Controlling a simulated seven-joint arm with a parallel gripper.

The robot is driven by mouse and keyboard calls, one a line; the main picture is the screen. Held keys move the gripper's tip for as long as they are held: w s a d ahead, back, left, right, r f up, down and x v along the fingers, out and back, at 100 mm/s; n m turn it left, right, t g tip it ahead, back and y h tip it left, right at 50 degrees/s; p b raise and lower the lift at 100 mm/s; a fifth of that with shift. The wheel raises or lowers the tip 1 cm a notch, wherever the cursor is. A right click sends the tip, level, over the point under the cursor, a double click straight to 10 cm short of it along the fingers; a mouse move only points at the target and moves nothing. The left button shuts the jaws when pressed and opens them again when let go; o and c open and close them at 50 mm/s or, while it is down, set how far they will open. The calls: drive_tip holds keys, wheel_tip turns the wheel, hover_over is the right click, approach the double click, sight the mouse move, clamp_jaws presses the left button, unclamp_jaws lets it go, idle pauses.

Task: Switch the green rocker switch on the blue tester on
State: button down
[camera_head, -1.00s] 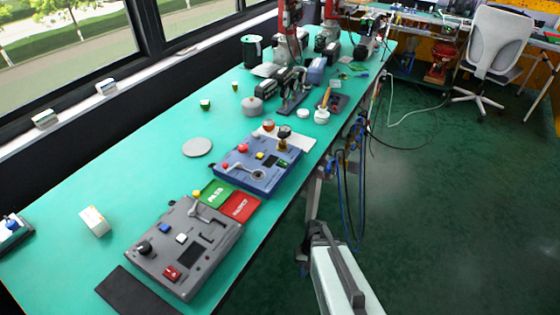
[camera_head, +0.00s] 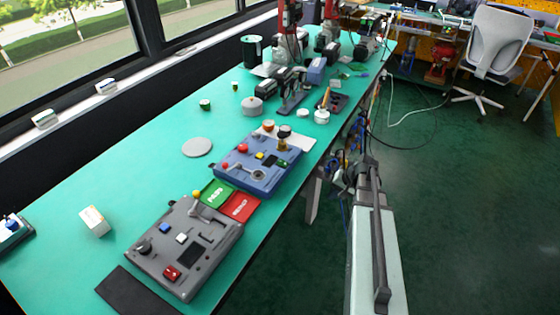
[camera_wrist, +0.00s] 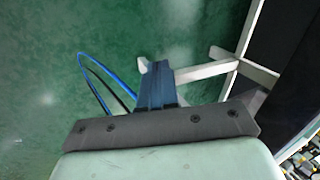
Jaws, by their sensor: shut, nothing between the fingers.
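The blue tester (camera_head: 258,178) lies on the green bench in the head view, beyond the grey tester. A small green patch (camera_head: 282,163) on its right part looks like the green rocker switch; its position is too small to tell. The tester also carries a red button, a yellow part, a silver lever and a round dial. My gripper (camera_head: 346,178) is off the right edge of the bench, apart from the tester. The wrist view shows its narrow blue fingers (camera_wrist: 154,84) together and empty, above the floor. The tester is not seen there.
The grey tester (camera_head: 185,245) stands in front, with green and red cards (camera_head: 240,206) between the two. A white plate with knobs (camera_head: 298,138) lies behind the blue tester. Tools crowd the far bench.

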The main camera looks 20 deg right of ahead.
drive_tip(key=w+d+r+t, duration=0.2)
drive_tip(key=w+d+r, duration=0.1)
drive_tip(key=d+r, duration=0.3)
wheel_tip(320, 180, up, 22)
drive_tip(key=n+t+y, duration=0.2)
drive_tip(key=n+y, duration=0.2)
drive_tip(key=n, duration=0.4)
hover_over(284, 162)
drive_tip(key=shift+s+d+r, duration=0.1)
drive_tip(key=shift+s+d, duration=0.35)
drive_tip(key=shift+w+a+f, duration=0.15)
drive_tip(key=shift+f, duration=1.3)
drive_tip(key=shift+w+a+f, duration=0.1)
drive_tip(key=shift+w+f, duration=0.05)
drive_tip(key=shift+f, duration=1.3)
drive_tip(key=shift+w+a+f, duration=0.15)
drive_tip(key=shift+f, duration=1.3)
drive_tip(key=shift+a+f, duration=0.1)
drive_tip(key=shift+f, duration=0.65)
drive_tip(key=shift+r, duration=0.15)
